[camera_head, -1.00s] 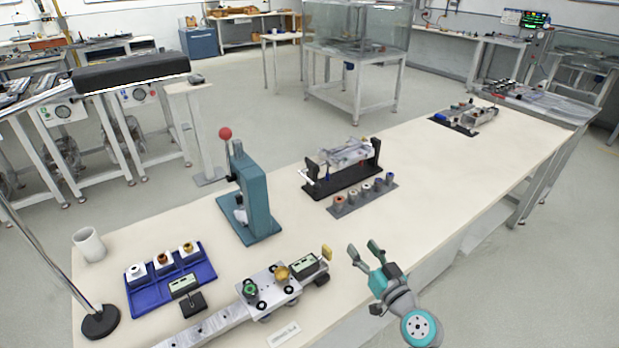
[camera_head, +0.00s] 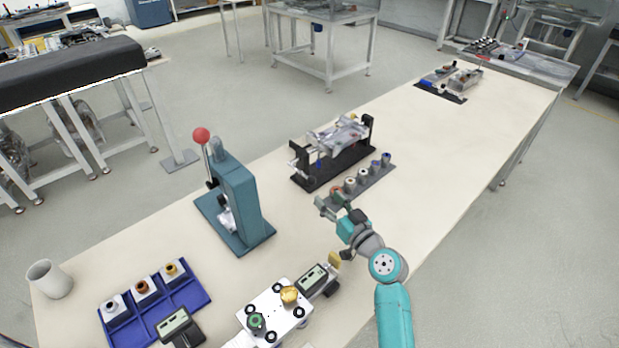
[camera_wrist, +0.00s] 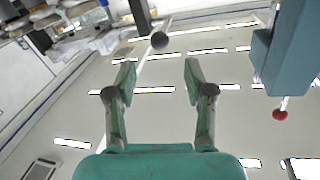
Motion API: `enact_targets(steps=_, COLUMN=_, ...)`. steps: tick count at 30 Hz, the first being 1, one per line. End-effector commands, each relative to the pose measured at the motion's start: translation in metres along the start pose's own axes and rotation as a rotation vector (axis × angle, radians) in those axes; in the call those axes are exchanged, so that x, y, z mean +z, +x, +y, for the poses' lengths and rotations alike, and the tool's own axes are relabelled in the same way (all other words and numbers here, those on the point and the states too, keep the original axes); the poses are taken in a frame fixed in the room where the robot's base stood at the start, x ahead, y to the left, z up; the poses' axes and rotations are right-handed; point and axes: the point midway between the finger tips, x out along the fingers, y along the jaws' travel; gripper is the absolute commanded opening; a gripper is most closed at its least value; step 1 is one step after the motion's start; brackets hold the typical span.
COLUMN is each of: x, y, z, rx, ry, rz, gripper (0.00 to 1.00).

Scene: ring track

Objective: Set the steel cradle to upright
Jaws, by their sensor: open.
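The steel cradle (camera_head: 340,132) is a silvery frame hung between the two uprights of a black stand (camera_head: 330,175), in the middle of the bench. It looks tilted; its exact angle is hard to tell. In the wrist view, which looks upside down, silvery and dark parts that seem to be the cradle (camera_wrist: 72,14) fill the top left, and a dark round knob (camera_wrist: 159,40) sits ahead between the fingers. My gripper (camera_head: 332,203) is open and empty, in front of the stand and apart from it; its fingers (camera_wrist: 160,80) are spread in the wrist view.
A row of several small spools on a grey rack (camera_head: 345,195) lies close beside my gripper. A teal press (camera_head: 240,200) with a red ball handle stands left of the stand. A blue tray (camera_head: 190,300) and a white fixture plate (camera_head: 265,300) are in front. The bench is clear to the right.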

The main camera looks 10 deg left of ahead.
Motion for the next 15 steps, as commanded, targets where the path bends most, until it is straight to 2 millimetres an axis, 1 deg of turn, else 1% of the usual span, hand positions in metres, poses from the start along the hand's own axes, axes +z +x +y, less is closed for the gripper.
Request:
enact_targets(steps=1, x=-0.001, y=0.009, z=-0.001, rx=-0.002, ry=-0.001, rz=0.001, gripper=0.53)
enact_targets(steps=9, x=-0.002, y=0.057, z=0.0, rx=-0.002, ry=0.0, rz=0.001, gripper=0.53)
enact_targets(steps=15, x=-0.001, y=0.083, z=-0.001, rx=-0.001, ry=-0.001, rz=0.001, gripper=0.53)
